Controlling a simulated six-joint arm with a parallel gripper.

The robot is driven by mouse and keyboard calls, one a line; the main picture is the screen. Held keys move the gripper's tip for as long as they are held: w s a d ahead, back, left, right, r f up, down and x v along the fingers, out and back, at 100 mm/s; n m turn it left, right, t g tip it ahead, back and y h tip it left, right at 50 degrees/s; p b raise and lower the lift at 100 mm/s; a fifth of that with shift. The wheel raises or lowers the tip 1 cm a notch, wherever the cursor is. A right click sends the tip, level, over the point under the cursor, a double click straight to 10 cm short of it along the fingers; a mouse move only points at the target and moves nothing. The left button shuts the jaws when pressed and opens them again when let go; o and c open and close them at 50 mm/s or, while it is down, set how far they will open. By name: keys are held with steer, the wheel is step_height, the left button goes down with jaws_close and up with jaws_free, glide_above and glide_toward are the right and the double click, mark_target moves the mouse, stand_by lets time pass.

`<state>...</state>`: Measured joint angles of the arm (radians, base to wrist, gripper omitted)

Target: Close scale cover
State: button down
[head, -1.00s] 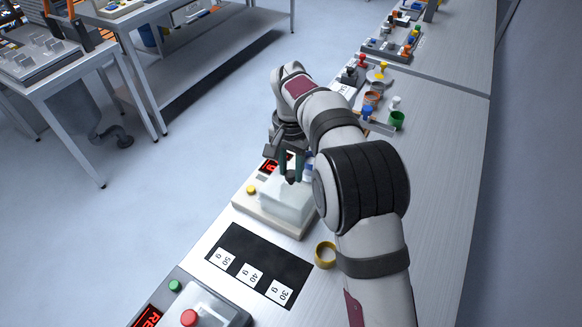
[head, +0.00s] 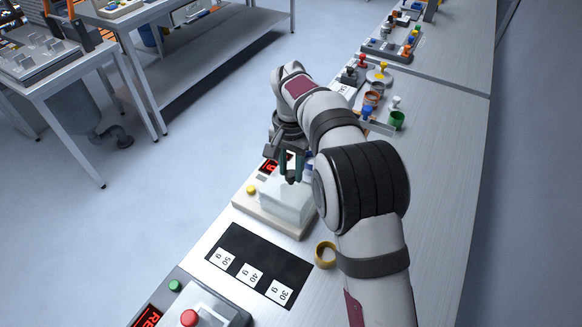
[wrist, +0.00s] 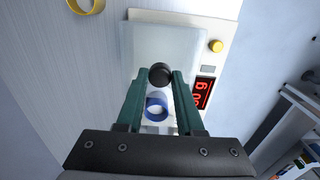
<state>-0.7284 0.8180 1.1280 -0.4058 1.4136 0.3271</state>
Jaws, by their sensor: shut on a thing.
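The scale (head: 295,229) stands on the bench, with a pale body, a yellow button (head: 251,190) and a lit red display. Its clear cover (head: 284,207) sits over the near part of the scale and also shows in the wrist view (wrist: 150,42). A round black knob (wrist: 160,74) tops the cover. My gripper (head: 291,177) is shut on this knob, with one green finger on each side. A blue ring (wrist: 157,106) shows between the fingers, beyond the knob and towards my palm. Whether it lies under the cover is unclear.
A yellow ring (head: 325,254) lies beside the scale. A black mat (head: 238,242) with weight labels lies in front, then a box with a red button (head: 189,318). Stamps and coloured rings stand farther along the bench. The bench's left edge is close to the scale.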

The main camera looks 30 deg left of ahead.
steer(key=shift+w, duration=2.05)
steer(key=shift+r, duration=0.1)
steer(key=c, duration=0.5)
jaws_free()
steer(key=shift+c, duration=0.2)
step_height(320, 180, up, 7)
steer(key=shift+r, duration=0.2)
